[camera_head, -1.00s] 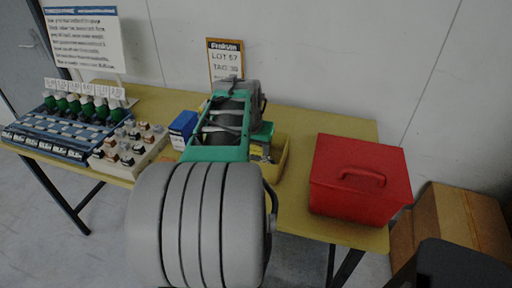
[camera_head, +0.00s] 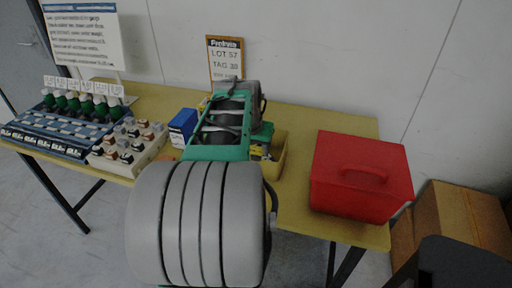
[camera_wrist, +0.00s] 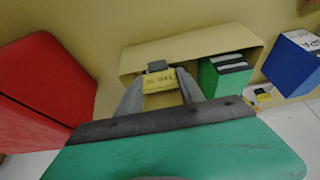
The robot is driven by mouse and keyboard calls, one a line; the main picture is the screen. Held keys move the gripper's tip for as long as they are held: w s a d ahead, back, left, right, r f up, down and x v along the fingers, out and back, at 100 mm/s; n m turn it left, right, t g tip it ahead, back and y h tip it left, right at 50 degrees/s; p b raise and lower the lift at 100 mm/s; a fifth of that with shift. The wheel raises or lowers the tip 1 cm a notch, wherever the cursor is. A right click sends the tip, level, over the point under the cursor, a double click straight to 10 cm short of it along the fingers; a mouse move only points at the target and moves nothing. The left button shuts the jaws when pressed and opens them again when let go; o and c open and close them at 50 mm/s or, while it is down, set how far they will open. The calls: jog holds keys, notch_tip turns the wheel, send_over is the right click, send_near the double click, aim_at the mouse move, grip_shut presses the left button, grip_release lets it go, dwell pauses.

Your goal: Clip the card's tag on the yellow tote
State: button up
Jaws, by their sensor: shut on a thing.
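The card (camera_head: 225,58) stands at the back of the table against the wall and reads LOT 57, TAG 30. The yellow tote (camera_head: 280,165) is on the table, mostly hidden behind my arm. In the wrist view, the tote's wall (camera_wrist: 195,42) is just beyond my fingertips. My gripper (camera_wrist: 160,88) is shut on a small yellow tag (camera_wrist: 160,81) with a dark grey clip (camera_wrist: 157,66) at its top. The tag's print is upside down and hard to read. The clip overlaps the tote in the picture; I cannot tell whether it touches the wall.
A green item with white labels (camera_wrist: 226,75) sits in the tote. A blue box (camera_head: 183,128) stands left of it, a red box with a handle (camera_head: 360,178) right. A bottle rack (camera_head: 70,125) and a tray of small jars (camera_head: 128,145) fill the table's left.

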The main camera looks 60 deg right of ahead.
aim_at(256, 147)
jog(key=shift+a+f+b, duration=0.1)
jog(key=shift+f+b, duration=0.45)
jog(key=shift+f, duration=0.3)
dwell(1.4)
jog(key=o, duration=1.1)
jog(key=shift+o, duration=0.4)
jog(key=shift+o, duration=1.4)
jog(key=shift+r, duration=0.1)
jog(key=shift+r, duration=0.15)
jog(key=shift+r+p, duration=2.1)
jog(key=shift+r, duration=0.95)
jog(key=shift+f, duration=0.1)
